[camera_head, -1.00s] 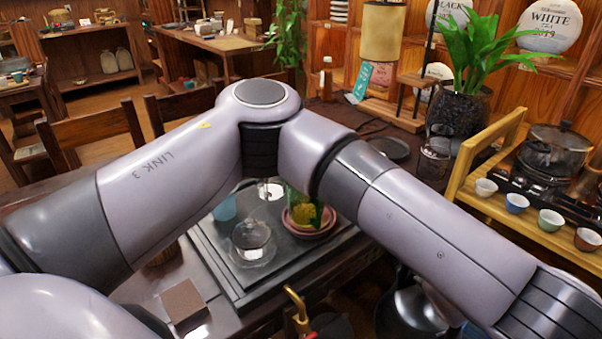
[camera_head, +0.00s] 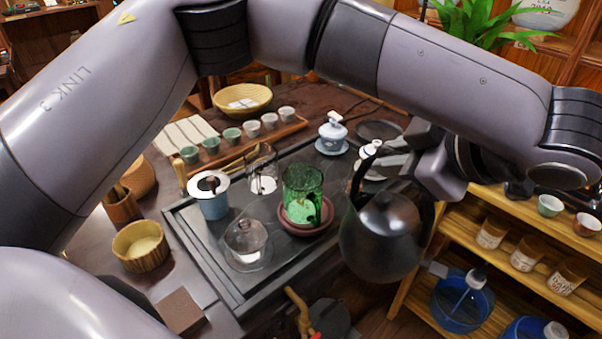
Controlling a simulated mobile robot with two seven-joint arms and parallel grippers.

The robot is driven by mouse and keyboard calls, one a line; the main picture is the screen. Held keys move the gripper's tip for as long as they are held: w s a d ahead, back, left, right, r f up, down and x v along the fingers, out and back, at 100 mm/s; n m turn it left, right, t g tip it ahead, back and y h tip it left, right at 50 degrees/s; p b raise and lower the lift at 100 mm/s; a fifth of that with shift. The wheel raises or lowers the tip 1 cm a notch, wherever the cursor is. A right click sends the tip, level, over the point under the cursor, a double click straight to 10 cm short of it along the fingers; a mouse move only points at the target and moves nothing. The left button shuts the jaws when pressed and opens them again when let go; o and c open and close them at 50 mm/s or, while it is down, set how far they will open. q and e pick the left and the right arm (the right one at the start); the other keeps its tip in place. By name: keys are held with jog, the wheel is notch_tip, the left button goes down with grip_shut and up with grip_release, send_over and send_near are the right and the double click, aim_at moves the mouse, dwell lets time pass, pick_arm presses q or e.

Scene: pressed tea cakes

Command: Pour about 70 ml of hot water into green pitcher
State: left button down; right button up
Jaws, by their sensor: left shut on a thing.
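The green pitcher (camera_head: 302,186) is a clear green glass vessel standing in a reddish-brown dish (camera_head: 311,227) on the dark tea tray (camera_head: 187,241). A dark metal kettle (camera_head: 381,238) hangs just to the right of the pitcher, over the tray's right edge. It looks roughly upright and apart from the pitcher. My left gripper (camera_head: 392,166) comes in from the upper right and is shut on the kettle's handle (camera_head: 361,172). The kettle's spout is not clearly seen, and the water inside is hidden. My right gripper is not in view.
On the tray are a lidded glass bowl (camera_head: 246,241), a blue cup with a strainer (camera_head: 211,194) and a glass jug (camera_head: 262,170). A white lidded gaiwan (camera_head: 332,132) and a row of small cups (camera_head: 251,128) stand behind. A wooden shelf (camera_head: 451,235) is at the right.

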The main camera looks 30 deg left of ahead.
aim_at(372, 156)
pick_arm(q)
jog(key=shift+r, duration=0.15)
jog(key=shift+r, duration=0.1)
jog(key=shift+a+r+p, duration=0.2)
jog(key=shift+a+p, duration=0.25)
jog(key=shift+p, duration=0.3)
jog(key=shift+w+a+r+g+h+p, duration=0.1)
jog(key=shift+w+a+g+h+p, duration=0.1)
jog(key=shift+a+h, duration=0.35)
jog(key=shift+w+a+r+g+h+p, duration=0.15)
jog(key=shift+a+g+h, duration=0.1)
jog(key=shift+a, duration=0.45)
jog(key=r+p, duration=0.1)
jog(key=p, duration=0.1)
jog(key=shift+w+a+p, duration=0.1)
jog(key=shift+a+p, duration=0.2)
jog(key=shift+a, duration=0.05)
jog(key=w+a+r+g+h+p, duration=0.1)
jog(key=w+a+g+h+p, duration=0.1)
jog(key=a+h+p, duration=0.4)
jog(key=shift+w+a+r+p, duration=0.4)
jog(key=shift+w+a+p, duration=0.15)
jog(key=shift+a, duration=2.1)
